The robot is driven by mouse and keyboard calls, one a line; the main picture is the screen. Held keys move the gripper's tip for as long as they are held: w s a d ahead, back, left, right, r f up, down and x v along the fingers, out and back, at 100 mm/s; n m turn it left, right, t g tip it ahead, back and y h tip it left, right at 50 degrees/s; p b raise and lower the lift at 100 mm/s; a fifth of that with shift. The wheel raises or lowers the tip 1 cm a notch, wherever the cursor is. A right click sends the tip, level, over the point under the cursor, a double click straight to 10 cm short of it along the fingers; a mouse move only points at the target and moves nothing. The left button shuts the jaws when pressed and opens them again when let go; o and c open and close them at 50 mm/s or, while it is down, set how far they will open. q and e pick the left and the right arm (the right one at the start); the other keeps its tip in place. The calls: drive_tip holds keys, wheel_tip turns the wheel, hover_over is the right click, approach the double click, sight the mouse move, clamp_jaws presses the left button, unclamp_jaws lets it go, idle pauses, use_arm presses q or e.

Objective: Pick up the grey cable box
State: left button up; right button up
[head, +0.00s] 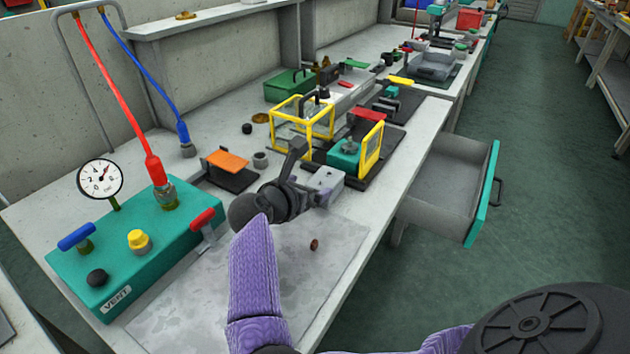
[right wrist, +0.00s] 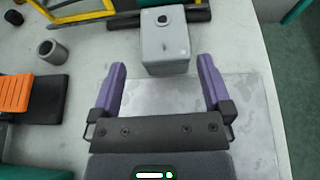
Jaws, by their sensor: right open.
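The grey cable box (right wrist: 165,52) is a small light-grey block with a dark round fitting on top. It stands upright on the bench near the top centre of the right wrist view. In the head view the cable box (head: 327,179) is partly hidden by my right gripper (head: 316,190). My right gripper (right wrist: 162,68) has two purple fingers spread wide and nothing between them. Contact cannot be told. My left gripper is not in view.
A yellow-framed case (head: 302,124) and a teal device with a yellow frame (head: 345,152) stand behind the box. A teal pump panel (head: 130,245) with gauge and hoses is at left. An orange-topped block (head: 229,161) lies nearby. An open drawer (head: 450,185) juts out right.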

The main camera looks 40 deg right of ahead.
sight(322, 182)
drive_tip(key=b+x, duration=0.1)
drive_tip(key=x, duration=0.3)
drive_tip(key=b+x, duration=0.1)
drive_tip(key=x, duration=0.2)
drive_tip(key=shift+s+d+f, duration=0.1)
drive_tip(key=shift+d+f, duration=0.25)
drive_tip(key=shift+d, duration=0.1)
drive_tip(key=shift+r, duration=0.1)
drive_tip(key=c, duration=1)
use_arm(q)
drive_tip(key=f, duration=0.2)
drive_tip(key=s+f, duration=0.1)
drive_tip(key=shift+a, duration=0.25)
use_arm(e)
drive_tip(key=shift+c, duration=0.2)
